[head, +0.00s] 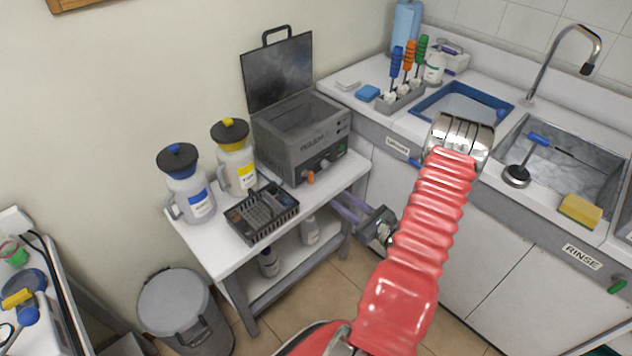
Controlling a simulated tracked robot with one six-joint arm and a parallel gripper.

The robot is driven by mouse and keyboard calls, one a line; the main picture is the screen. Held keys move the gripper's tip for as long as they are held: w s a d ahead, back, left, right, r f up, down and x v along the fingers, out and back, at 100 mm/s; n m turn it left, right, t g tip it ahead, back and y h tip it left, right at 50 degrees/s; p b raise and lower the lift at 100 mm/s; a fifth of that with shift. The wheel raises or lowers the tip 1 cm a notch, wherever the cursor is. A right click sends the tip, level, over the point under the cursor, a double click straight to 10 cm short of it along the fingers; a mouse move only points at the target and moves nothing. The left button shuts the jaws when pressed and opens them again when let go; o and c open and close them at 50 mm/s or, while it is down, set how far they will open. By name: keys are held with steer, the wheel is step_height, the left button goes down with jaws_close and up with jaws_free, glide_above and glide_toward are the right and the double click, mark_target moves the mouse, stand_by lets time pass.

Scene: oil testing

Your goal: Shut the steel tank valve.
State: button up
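The steel-lined basin (560,165) is at the right, with a RINSE label (581,257) on the counter front. A green valve handle (618,285) sits low on that front, near the right picture edge; whether it is open or shut I cannot tell. A blue tub (462,104) left of it has a blue handle (416,162) below its front, partly hidden by my arm. My gripper (344,207) is left of my arm, near the right end of the small white table, far from the green handle. Its two purple fingers look apart, with nothing seen between them.
A grey bin (180,310) stands left.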

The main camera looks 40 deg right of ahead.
mark_target(312, 178)
steer(key=w, duration=1.2)
steer(key=shift+w+a, duration=0.2)
steer(key=shift+w, duration=0.15)
steer(key=shift+c, duration=0.4)
jaws_close()
